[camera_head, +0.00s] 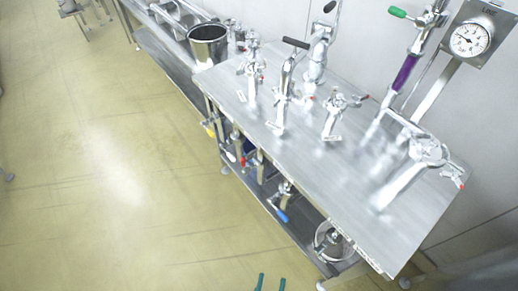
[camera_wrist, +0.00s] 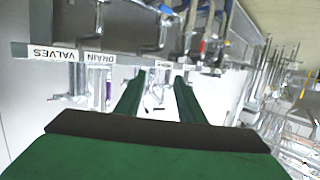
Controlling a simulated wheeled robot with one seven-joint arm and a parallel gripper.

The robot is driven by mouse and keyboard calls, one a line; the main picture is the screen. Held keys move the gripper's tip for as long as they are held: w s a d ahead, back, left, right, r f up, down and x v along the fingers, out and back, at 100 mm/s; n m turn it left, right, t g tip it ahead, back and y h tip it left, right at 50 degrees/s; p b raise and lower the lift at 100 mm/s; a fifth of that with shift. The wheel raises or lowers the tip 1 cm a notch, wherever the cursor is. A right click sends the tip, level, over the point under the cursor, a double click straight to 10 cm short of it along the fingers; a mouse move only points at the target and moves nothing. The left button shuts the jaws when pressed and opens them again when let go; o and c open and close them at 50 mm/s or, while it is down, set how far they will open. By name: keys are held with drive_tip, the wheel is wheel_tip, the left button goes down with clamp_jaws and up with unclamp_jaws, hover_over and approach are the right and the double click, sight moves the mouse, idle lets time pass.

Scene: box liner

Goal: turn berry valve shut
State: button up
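Several metal valves stand on the steel table. One has a black lever (camera_head: 296,43), one upper right has a green lever (camera_head: 397,12) above a purple band (camera_head: 405,72). Under the tabletop hang valves with a yellow handle (camera_head: 210,130), a red handle (camera_head: 242,161) and a blue handle (camera_head: 282,216). No label reading "berry" is legible, so I cannot tell which valve is meant. My gripper (camera_head: 270,283) shows as two green fingertips at the bottom edge, over the floor and apart from the table. In the wrist view my gripper (camera_wrist: 160,80) is open and empty.
A pressure gauge (camera_head: 470,39) is upper right.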

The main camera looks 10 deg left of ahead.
drive_tip(key=w+a+f+n+y, duration=0.1)
drive_tip(key=w+a+f, duration=0.2)
drive_tip(key=w+f, duration=0.5)
drive_tip(key=n+t+y, duration=0.2)
drive_tip(key=n+y, duration=0.1)
drive_tip(key=y, duration=0.2)
approach(243, 164)
drive_tip(key=x, duration=0.4)
drive_tip(key=shift+w+a+f, duration=0.1)
drive_tip(key=shift+w+a, duration=0.15)
drive_tip(key=shift+w, duration=0.1)
drive_tip(key=x, duration=1)
drive_tip(key=shift+d+f, duration=0.15)
drive_tip(key=shift+f, duration=0.05)
drive_tip(key=shift+c, duration=0.3)
clamp_jaws()
